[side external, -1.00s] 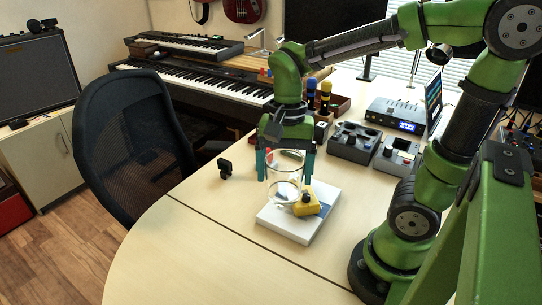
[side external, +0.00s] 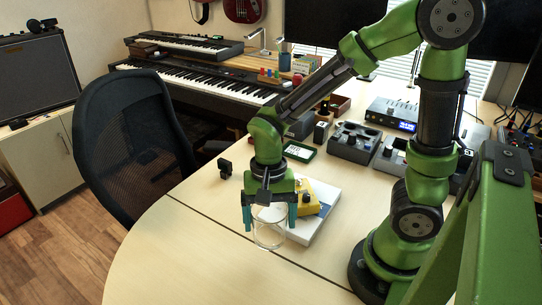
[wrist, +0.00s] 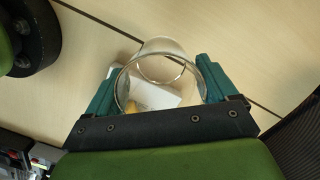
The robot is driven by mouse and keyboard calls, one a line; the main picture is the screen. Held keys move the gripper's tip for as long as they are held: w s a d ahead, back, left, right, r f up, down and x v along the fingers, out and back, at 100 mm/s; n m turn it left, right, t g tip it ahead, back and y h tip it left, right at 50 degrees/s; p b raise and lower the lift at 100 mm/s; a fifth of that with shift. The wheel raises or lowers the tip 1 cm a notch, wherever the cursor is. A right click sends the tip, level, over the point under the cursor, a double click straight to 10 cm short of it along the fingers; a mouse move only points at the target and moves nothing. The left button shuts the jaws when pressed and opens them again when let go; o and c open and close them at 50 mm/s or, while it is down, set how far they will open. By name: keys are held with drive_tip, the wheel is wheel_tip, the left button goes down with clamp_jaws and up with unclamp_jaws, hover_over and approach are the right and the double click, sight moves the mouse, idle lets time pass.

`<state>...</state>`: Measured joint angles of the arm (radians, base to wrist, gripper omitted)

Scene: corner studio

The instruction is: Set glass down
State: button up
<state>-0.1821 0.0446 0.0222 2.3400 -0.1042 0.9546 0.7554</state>
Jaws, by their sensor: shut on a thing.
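A clear drinking glass (side external: 269,233) is upright between the teal fingers of my gripper (side external: 270,214), in front of the white box or book on the table. In the wrist view the glass (wrist: 160,72) shows its round rim and base, with my gripper (wrist: 158,82) on both sides of it. My gripper is shut on the glass and points down. The glass base is close to the tabletop (side external: 190,265); I cannot tell whether it touches.
The white box or book (side external: 322,222) with a yellow object (side external: 308,198) on it lies just behind the glass. A small black device (side external: 225,168) stands to the left. A green-framed item (side external: 299,151) and grey boxes (side external: 353,143) are farther back. The front table is clear.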

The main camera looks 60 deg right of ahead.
drive_tip(key=shift+w+a+f, duration=0.6)
drive_tip(key=shift+w+f, duration=0.2)
drive_tip(key=shift+w, duration=1.3)
drive_tip(key=shift+w+a+f, duration=0.65)
drive_tip(key=shift+w+f, duration=0.1)
drive_tip(key=shift+w, duration=1.3)
drive_tip(key=shift+w+a+f, duration=0.6)
drive_tip(key=shift+w+f, duration=0.2)
drive_tip(key=shift+w, duration=1.3)
drive_tip(key=shift+f, duration=0.1)
drive_tip(key=o, duration=1)
drive_tip(key=shift+o, duration=0.2)
